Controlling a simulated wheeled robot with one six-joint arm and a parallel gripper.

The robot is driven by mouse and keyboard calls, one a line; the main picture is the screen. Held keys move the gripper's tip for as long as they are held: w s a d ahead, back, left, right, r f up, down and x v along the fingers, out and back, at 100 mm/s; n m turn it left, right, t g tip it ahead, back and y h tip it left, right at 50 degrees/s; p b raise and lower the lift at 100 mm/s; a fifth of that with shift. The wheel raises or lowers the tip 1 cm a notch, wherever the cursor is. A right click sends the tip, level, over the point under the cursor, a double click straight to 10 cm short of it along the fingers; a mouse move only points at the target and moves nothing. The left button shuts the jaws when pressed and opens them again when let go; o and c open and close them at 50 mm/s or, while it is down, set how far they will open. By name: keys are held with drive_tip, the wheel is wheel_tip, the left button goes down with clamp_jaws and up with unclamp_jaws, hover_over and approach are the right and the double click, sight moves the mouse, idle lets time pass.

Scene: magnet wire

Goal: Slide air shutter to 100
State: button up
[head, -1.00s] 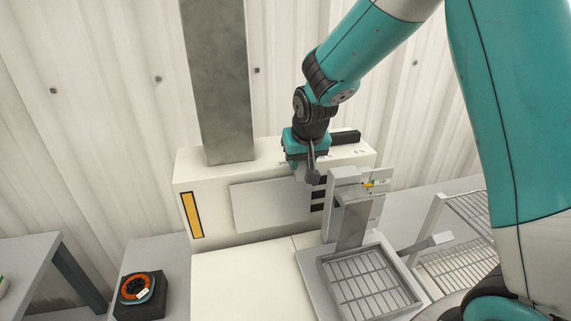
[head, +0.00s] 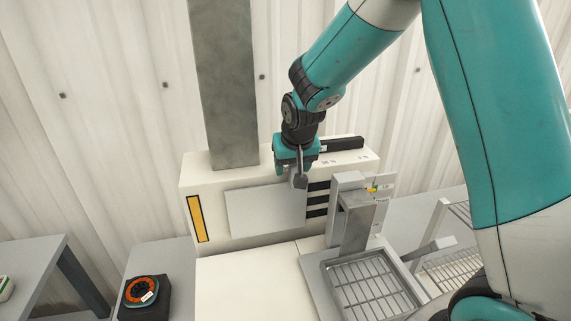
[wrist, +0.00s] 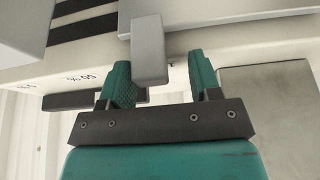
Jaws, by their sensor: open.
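The air shutter is a flat light grey plate (head: 262,211) on the front of the cream machine, with a grey tab (wrist: 149,50) at its upper right in the head view. My gripper (head: 290,176) is open at the machine's top front edge. In the wrist view my gripper (wrist: 160,72) has its fingers on either side of the tab, closer on the left. Whether that finger touches it I cannot tell. Dark slots (head: 318,200) show uncovered right of the plate. A 50 % mark (wrist: 80,77) is readable in the wrist view; other marks are unclear.
A tall grey metal duct (head: 227,90) rises behind the gripper to the left. A grey stand with a wire tray (head: 318,280) is at the right front. An orange-and-black spool (head: 141,291) sits on a dark block at left. The cream top (head: 245,285) before the machine is clear.

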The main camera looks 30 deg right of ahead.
drive_tip(key=b+v, duration=0.1)
drive_tip(key=v, duration=1.6)
drive_tip(key=shift+r, duration=0.25)
drive_tip(key=shift+a, duration=0.1)
drive_tip(key=s+a+f+n+g+y, duration=0.1)
drive_tip(key=s+a+f+n, duration=0.1)
drive_tip(key=s, duration=0.6)
drive_tip(key=s+a+f+n+g+y, duration=0.2)
drive_tip(key=s+a+n, duration=0.2)
drive_tip(key=s+a, duration=0.2)
drive_tip(key=s+a+f+n+g+y, duration=0.1)
drive_tip(key=s+a+f+n+y, duration=0.1)
drive_tip(key=s, duration=0.7)
drive_tip(key=shift+s+a+f+n+g, duration=0.3)
drive_tip(key=shift+a+f+n, duration=0.35)
drive_tip(key=shift+a, duration=0.45)
drive_tip(key=shift+r, duration=0.1)
